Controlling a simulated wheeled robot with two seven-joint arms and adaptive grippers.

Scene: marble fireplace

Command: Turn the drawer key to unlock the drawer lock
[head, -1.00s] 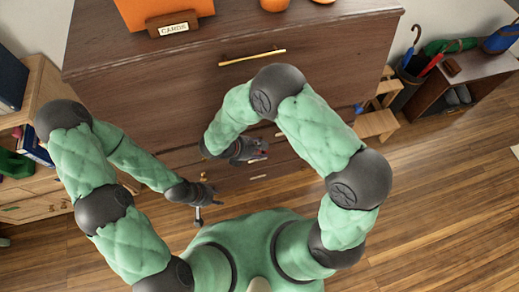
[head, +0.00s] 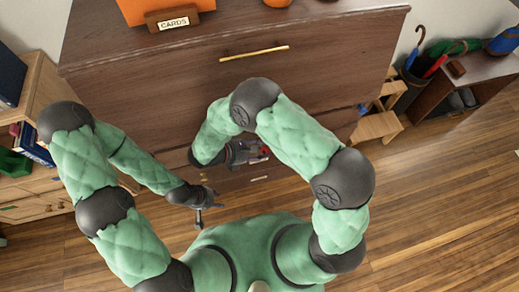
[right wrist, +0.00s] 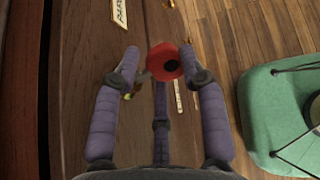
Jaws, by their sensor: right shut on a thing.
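The wooden drawer chest (head: 330,75) fills the middle of the head view. My right gripper (head: 258,151) is low at its front. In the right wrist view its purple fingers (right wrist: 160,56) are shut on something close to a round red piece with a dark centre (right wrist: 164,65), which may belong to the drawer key. The key's shaft and the lock are hidden or too small to make out. My left gripper (head: 207,200) hangs lower left, before the chest, away from the right one; its finger opening is unclear.
A long brass handle (head: 254,53) crosses the upper drawer. A cards holder (head: 172,20) stands on the chest top. A wooden stool (head: 376,127) and an umbrella stand (head: 413,90) are at right. The wooden floor (head: 440,190) at right is clear.

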